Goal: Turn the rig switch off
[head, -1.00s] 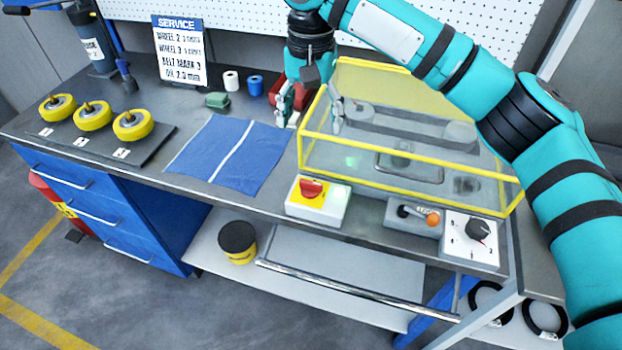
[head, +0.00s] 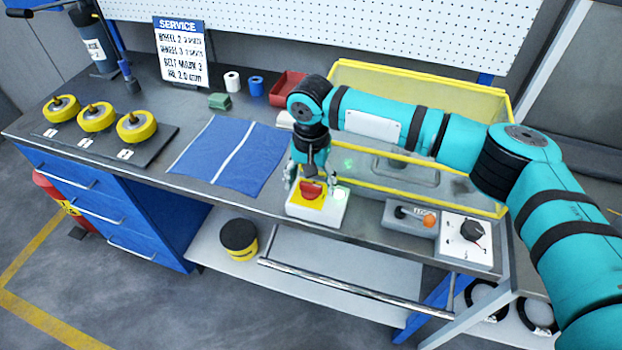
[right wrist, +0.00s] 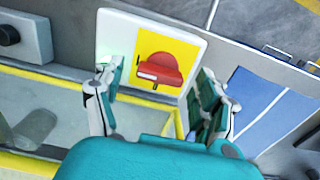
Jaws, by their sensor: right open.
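The rig switch is a red rotary knob (head: 311,190) on a yellow plate, set on a white box (head: 331,211) at the bench's front edge. A green lamp (head: 340,194) glows on the box beside the knob. In the right wrist view the red knob (right wrist: 159,70) lies ahead, between the finger lines. My right gripper (head: 308,180) is just above and behind the knob, pointing down. In the right wrist view its two fingers (right wrist: 155,102) are spread wide and hold nothing; they appear apart from the knob. My left gripper is not in view.
A yellow-framed clear guard (head: 420,180) stands right behind the switch box. A lever box (head: 398,213) and a dial box (head: 466,240) sit to the right. A blue cloth (head: 225,155) lies flat to the left. Yellow wheels (head: 137,126) stand farther left.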

